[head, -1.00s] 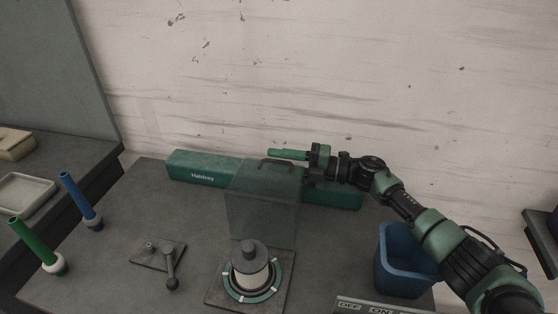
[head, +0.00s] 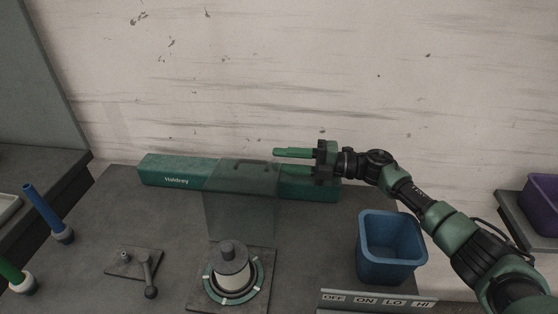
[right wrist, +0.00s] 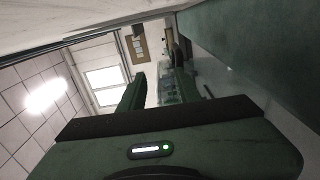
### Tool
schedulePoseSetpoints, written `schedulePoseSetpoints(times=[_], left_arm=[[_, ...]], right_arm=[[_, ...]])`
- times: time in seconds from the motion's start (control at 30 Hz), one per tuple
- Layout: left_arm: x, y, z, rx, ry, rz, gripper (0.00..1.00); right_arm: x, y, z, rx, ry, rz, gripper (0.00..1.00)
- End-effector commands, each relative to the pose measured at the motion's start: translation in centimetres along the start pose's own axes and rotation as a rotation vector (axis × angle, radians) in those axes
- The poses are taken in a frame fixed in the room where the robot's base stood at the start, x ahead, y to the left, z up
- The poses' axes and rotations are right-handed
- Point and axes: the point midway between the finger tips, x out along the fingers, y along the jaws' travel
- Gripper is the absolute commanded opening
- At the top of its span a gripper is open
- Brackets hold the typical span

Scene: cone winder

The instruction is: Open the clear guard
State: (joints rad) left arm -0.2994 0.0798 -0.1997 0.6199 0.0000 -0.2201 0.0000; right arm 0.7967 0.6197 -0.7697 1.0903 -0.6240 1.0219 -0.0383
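The clear guard (head: 240,214) is a see-through, smoky panel at the front of the green machine housing (head: 172,171), in the middle of the head view. A dark handle (head: 250,163) shows at its top. The guard stands just behind the spindle with its pale cone (head: 232,278). My right gripper (head: 276,161) is open and empty, its green fingers pointing left, just right of the handle and apart from it in the picture. The right wrist view shows its two fingers (right wrist: 158,88) spread with nothing clear between them. My left gripper is not in view.
A blue bin (head: 391,262) stands at the right, below my right arm. A labelled switch panel (head: 378,299) is at the front edge. A crank lever plate (head: 127,264) and the blue (head: 42,207) and green (head: 14,274) cones are at the left. A purple bin (head: 541,200) sits far right.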

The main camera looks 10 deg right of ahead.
Motion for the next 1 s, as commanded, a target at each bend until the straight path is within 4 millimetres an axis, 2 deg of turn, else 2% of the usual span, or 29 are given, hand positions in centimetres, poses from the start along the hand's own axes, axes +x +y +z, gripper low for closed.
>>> schedulePoseSetpoints(times=[0.23,1.0], left_arm=[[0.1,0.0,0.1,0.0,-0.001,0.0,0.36],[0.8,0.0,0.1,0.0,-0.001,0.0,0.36]], right_arm=[[-0.5,0.0,0.0,0.0,-0.001,0.0,0.33],[-5.9,-0.1,0.0,0.0,-0.001,-0.001,0.33]])
